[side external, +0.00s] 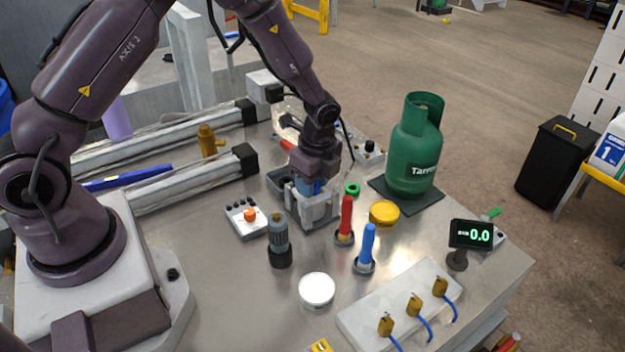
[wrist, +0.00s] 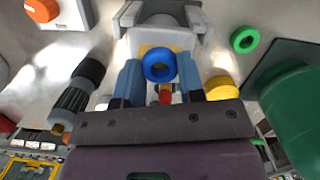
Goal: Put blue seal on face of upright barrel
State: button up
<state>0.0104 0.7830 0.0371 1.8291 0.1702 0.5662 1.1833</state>
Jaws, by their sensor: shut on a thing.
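My gripper (side external: 312,187) points down over a grey holder (side external: 318,215) near the middle of the bench. In the wrist view a blue ring-shaped seal (wrist: 160,66) sits between the two blue fingers of my gripper (wrist: 160,78), which are shut on it. A yellow surface and the grey holder (wrist: 190,20) show behind the ring; I cannot tell whether it touches them. An upright grey and black barrel-like piece (side external: 278,238) stands left of the holder, also in the wrist view (wrist: 80,92). Which thing is the barrel is unclear. The seal is hidden in the side view.
A green gas cylinder (side external: 413,150) stands on a dark plate to the right. A green ring (side external: 352,189), yellow lid (side external: 384,213), red-handled tool (side external: 346,217) and blue-handled tool (side external: 367,246) stand near the holder. A white round tub (side external: 317,289) is in front.

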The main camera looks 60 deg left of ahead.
jog(key=shift+f, duration=0.1)
jog(key=o, duration=0.6)
notch_tip(320, 180, up, 11)
jog(key=d, duration=0.1)
notch_tip(320, 180, up, 9)
jog(key=n+t, duration=0.2)
jog(key=n, duration=0.2)
send_over(318, 188)
jog(key=s, duration=0.4)
jog(key=s+r+n+t, duration=0.1)
jog(key=s+r+n, duration=0.1)
jog(key=s, duration=0.3)
jog(key=s+d+r+n+t+h, duration=0.1)
jog(key=s+r+n, duration=0.2)
jog(key=s+n, duration=0.2)
jog(key=s+r+n+t, duration=0.2)
jog(key=s+r+n, duration=0.1)
jog(key=s, duration=0.4)
jog(key=shift+d+r+n, duration=0.15)
jog(key=shift+d+n, duration=0.1)
jog(key=shift+n, duration=0.25)
